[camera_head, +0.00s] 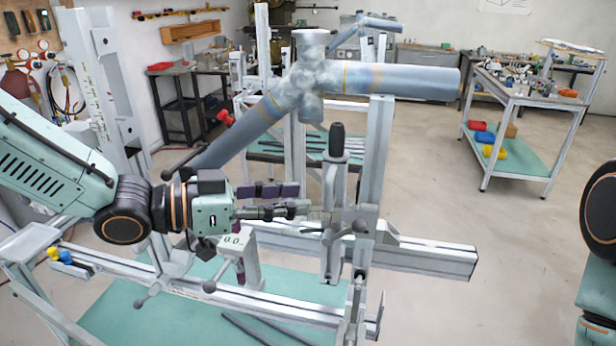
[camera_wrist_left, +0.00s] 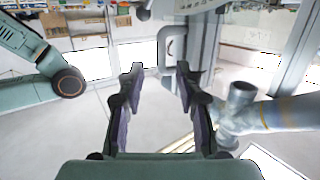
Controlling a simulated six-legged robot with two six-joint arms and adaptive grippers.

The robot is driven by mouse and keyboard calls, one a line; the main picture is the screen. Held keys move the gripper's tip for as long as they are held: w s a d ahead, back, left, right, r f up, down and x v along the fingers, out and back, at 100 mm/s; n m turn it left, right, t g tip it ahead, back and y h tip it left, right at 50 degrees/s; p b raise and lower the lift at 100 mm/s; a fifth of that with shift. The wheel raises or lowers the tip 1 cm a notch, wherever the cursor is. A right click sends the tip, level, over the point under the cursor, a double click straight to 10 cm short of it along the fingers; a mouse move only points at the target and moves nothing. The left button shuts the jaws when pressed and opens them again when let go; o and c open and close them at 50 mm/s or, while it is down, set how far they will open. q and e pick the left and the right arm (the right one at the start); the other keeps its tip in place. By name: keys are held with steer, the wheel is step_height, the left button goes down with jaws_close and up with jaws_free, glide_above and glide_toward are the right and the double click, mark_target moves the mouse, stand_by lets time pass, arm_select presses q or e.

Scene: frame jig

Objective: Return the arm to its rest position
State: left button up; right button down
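My left arm comes in from the left in the head view. My left gripper (camera_head: 302,200) points right, beside the upright toggle clamp (camera_head: 337,160) with its black knob. In the left wrist view, the two dark fingers with purple pads stand apart, and my left gripper (camera_wrist_left: 158,75) is open with nothing between the pads. A grey bar with a loop handle (camera_wrist_left: 172,48) shows beyond the fingertips. Part of my right arm (camera_head: 600,230) shows at the right edge of the head view; its gripper is not in view.
The grey tube joint (camera_head: 412,79) rests on the frame jig above and behind my left gripper. Jig rails (camera_head: 425,259) run below and to the right. A cart (camera_head: 525,98) stands at the back right. The floor between cart and jig is clear.

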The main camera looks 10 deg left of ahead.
arm_select(q)
steer(key=s+a+f+n+g+y, duration=0.15)
steer(key=s+f+n+y, duration=0.25)
steer(key=f, duration=0.8)
steer(key=s+f+n+g+y, duration=0.2)
steer(key=s+f+n+y, duration=0.15)
steer(key=f, duration=0.85)
steer(key=s+a+f+n+g+y, duration=0.25)
steer(key=s+f, duration=0.35)
steer(key=s, duration=0.4)
steer(key=s+a+f+n+g+y, duration=0.1)
steer(key=s+a+f+g+y, duration=0.4)
steer(key=s, duration=0.6)
step_height(320, 180, down, 17)
steer(key=t+h+b, duration=0.1)
steer(key=t+b, duration=0.1)
steer(key=b, duration=1.4)
steer(key=shift+d+f+h, duration=0.15)
steer(key=shift+d+h, duration=0.15)
